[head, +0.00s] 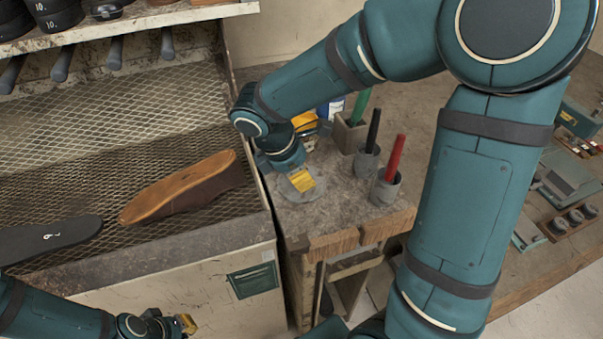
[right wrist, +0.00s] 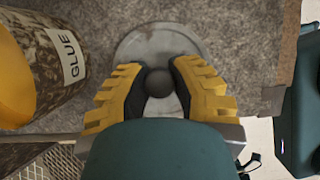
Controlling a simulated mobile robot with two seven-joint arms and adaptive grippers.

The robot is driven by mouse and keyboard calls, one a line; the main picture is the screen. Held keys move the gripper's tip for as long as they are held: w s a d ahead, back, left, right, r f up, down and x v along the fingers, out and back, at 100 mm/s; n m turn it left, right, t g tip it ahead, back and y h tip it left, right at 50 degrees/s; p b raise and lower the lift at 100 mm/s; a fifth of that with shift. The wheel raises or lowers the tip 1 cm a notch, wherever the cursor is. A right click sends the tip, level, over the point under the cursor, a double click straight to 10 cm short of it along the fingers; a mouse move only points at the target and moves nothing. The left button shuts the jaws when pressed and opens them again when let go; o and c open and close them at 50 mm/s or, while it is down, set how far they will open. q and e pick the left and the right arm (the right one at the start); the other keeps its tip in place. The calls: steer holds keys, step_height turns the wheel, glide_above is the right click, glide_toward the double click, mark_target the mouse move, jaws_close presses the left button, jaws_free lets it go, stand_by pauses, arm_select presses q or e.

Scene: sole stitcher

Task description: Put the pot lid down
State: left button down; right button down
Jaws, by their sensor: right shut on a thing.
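The pot lid is a round grey disc with a dark ball knob. In the right wrist view, the lid (right wrist: 158,44) is below my right gripper (right wrist: 158,88), whose yellow fingers are shut on the knob. In the head view, the lid (head: 316,190) is low over the small stone-topped table, partly hidden by the right gripper (head: 301,181). I cannot tell whether it touches the top. The glue pot (right wrist: 70,60), labelled GLUE with a yellow inside, is left of the lid. My left gripper (head: 187,324) is at the bottom edge, its opening unclear.
Holders with a green-handled (head: 359,105), a black-handled (head: 373,128) and a red-handled tool (head: 394,155) stand on the small table (head: 345,215).

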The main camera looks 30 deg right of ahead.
steer(key=c, duration=0.9)
jaws_free()
steer(key=shift+f, duration=0.1)
steer(key=shift+o, duration=0.2)
steer(key=shift+r, duration=0.35)
steer(key=p+v, duration=0.3)
steer(key=v, duration=0.8)
steer(key=shift+a+r+p, duration=0.25)
steer(key=shift+r+p, duration=0.05)
